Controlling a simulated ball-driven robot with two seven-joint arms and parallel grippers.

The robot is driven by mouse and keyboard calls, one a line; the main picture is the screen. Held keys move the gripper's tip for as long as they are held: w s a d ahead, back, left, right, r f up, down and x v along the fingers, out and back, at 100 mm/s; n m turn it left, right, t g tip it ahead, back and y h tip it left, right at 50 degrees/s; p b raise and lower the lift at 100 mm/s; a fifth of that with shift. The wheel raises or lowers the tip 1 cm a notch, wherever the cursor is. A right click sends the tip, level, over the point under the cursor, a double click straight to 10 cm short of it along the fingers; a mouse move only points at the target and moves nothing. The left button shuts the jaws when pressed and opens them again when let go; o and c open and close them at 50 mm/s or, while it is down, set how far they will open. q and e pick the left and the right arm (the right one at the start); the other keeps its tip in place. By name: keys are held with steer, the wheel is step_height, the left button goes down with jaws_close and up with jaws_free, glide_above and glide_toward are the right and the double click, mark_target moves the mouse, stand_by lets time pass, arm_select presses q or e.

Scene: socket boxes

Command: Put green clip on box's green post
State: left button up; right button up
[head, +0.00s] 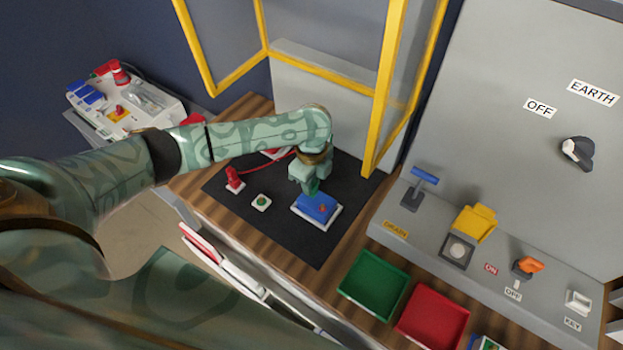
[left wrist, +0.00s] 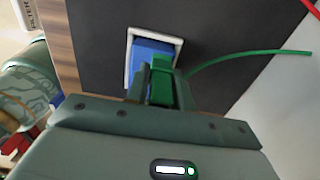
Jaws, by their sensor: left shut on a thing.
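My left gripper (head: 311,186) is shut on the green clip (left wrist: 162,82), above the black mat. A green cable (left wrist: 240,56) runs from the clip to the right in the left wrist view. Just beyond the clip is a blue box (head: 316,207) on a white base; the blue box also shows in the left wrist view (left wrist: 150,52). I cannot tell whether the clip touches it. My fingers partly hide the blue box. My right gripper is not in view.
A red clip-like piece (head: 234,178) with a red cable stands on the black mat (head: 290,238). A yellow-framed guard (head: 378,120) rises behind. A green tray (head: 373,286) and red tray (head: 433,318) lie at front right, beside the grey control panel (head: 385,232).

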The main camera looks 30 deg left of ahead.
arm_select(q)
steer(key=shift+f, duration=0.3)
steer(key=o, duration=1)
step_height(320, 180, up, 16)
steer(key=p, duration=0.6)
steer(key=shift+r, duration=0.15)
